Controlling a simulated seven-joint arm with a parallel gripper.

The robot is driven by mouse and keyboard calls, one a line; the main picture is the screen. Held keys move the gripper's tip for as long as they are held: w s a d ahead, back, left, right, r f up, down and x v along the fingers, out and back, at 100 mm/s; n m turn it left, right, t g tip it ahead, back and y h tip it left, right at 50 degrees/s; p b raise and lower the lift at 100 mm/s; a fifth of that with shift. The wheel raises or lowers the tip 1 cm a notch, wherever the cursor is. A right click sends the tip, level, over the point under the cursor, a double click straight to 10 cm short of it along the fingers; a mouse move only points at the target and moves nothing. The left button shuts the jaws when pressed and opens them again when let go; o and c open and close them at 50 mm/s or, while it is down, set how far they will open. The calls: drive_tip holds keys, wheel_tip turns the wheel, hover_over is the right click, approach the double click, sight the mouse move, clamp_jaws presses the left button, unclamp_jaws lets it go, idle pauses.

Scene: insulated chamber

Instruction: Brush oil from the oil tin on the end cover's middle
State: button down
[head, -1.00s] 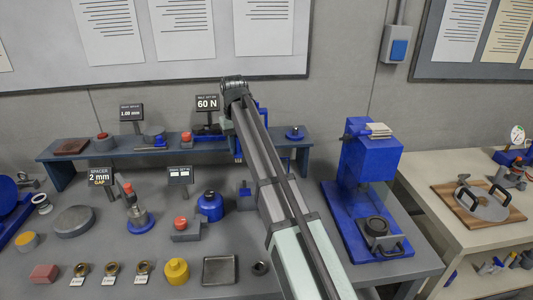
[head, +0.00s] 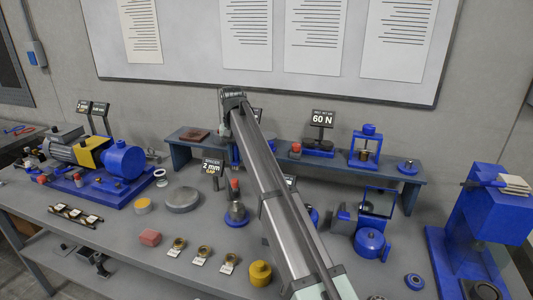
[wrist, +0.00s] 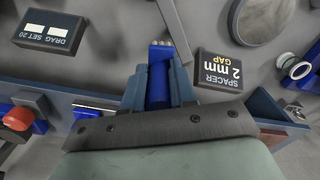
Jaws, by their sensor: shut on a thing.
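My gripper (wrist: 160,92) is shut on a slim blue piece (wrist: 160,60) with pale tips, seen between the fingers in the wrist view; I cannot tell for sure that it is a brush. In the head view the arm's end is above the shelf, and the fingers are hidden. A flat grey disc (head: 182,199), perhaps the end cover, lies on the bench; its edge also shows in the wrist view (wrist: 252,14). I cannot identify either surely.
The spacer sign (head: 212,168) stands near the gripper. The raised shelf (head: 405,180) holds several small parts. A blue and yellow machine (head: 95,160) stands left, a blue press (head: 485,235) right. A yellow pot (head: 260,273) and brass rings (head: 204,252) lie at the front.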

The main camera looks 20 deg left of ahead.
drive_tip(key=s+a+f, duration=0.2)
drive_tip(key=s+a, duration=0.4)
drive_tip(key=a, duration=0.5)
drive_tip(key=s+a+f+m, duration=0.15)
drive_tip(key=s+a, duration=0.35)
drive_tip(key=a, duration=0.5)
drive_tip(key=s+a+f, duration=0.2)
drive_tip(key=s+a, duration=0.4)
drive_tip(key=a, duration=0.5)
drive_tip(key=shift+w+f, duration=0.2)
drive_tip(key=shift+f, duration=2.85)
drive_tip(key=shift+f, duration=0.6)
drive_tip(key=shift+r, duration=0.15)
wheel_tip(320, 180, up, 7)
